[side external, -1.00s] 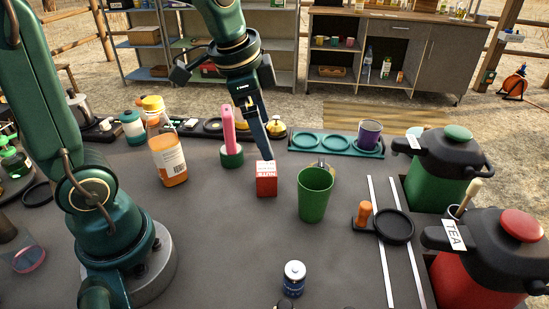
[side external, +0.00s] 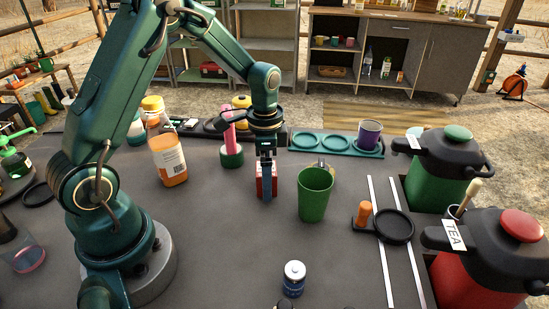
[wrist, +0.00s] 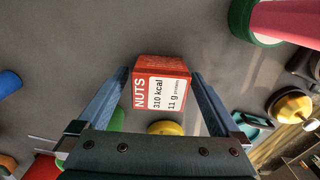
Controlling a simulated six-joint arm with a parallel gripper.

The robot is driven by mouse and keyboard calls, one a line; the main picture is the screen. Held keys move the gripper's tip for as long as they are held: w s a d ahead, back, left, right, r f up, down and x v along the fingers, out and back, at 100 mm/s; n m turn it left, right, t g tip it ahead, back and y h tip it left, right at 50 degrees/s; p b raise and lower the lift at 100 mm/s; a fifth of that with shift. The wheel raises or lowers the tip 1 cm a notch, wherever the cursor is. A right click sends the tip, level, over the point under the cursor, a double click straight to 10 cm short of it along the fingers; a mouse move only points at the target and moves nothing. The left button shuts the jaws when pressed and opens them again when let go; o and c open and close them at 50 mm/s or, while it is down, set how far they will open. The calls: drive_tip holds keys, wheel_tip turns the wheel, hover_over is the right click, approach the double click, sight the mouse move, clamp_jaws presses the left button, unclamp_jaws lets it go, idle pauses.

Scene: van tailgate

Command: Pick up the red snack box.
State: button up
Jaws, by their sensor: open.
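The red snack box (side external: 273,180) stands on the grey table in the side view, partly hidden behind my gripper.
A green cup (side external: 314,196) stands close to the right of the box. A pink-handled tool with a green base (side external: 231,158) and an orange bottle (side external: 169,160) are to the left. The table front of the box is mostly clear.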

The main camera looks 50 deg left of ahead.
drive_tip(key=shift+f, duration=0.25)
drive_tip(key=c, duration=1.4)
